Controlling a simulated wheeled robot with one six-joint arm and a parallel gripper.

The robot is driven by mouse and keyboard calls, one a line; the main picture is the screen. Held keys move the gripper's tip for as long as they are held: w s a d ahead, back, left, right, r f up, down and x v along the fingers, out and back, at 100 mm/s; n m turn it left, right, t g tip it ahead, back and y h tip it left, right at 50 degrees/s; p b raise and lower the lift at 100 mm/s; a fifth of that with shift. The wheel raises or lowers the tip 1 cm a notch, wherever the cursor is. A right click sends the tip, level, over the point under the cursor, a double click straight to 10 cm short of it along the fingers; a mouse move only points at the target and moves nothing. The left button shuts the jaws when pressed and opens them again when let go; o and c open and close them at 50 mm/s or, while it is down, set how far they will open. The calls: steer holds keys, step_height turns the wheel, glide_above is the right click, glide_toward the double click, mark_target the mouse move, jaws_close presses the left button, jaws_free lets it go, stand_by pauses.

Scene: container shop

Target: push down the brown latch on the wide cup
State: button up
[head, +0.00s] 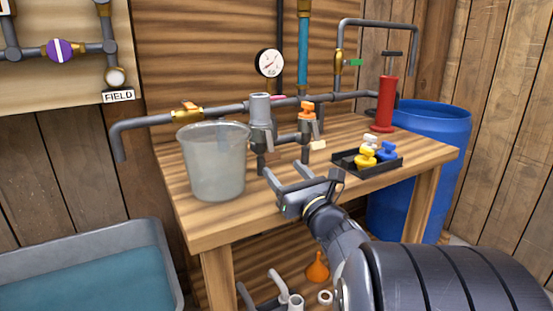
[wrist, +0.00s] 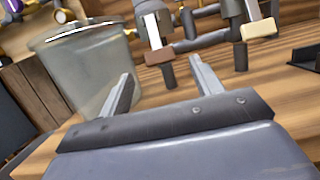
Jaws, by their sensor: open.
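The wide grey cup (head: 260,109) stands upright on the pipework above the table, just right of the clear bucket. In the wrist view, a pale lever below it ends in a brown latch (wrist: 160,57). A second fitting to the right, with an orange top (head: 307,109), has a cream latch (wrist: 259,29). My gripper (head: 282,168) is open and empty, in front of and below the wide cup. In the wrist view, the brown latch shows just beyond and between the fingertips (wrist: 160,68). I cannot tell whether anything touches.
The clear bucket (head: 213,170) stands close to the left of my gripper. A black tray (head: 345,162) with yellow, blue and white pieces lies to the right. A red pump (head: 386,103) and blue barrel (head: 440,130) are farther right. The wooden tabletop (head: 245,222) is bare in front.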

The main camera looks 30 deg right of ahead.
mark_target(273, 158)
steer(key=shift+v, duration=2)
steer(key=shift+a, duration=0.1)
steer(key=b+x, duration=0.1)
steer(key=x, duration=0.9)
steer(key=shift+w+b, duration=0.3)
steer(key=shift+w, duration=0.1)
steer(key=shift+w+r+p, duration=0.1)
steer(key=shift+r+p, duration=0.15)
steer(key=shift+p, duration=0.2)
steer(key=shift+f, duration=0.1)
steer(key=shift+s+f+b, duration=0.2)
steer(key=shift+f+b, duration=0.05)
steer(key=shift+b, duration=0.25)
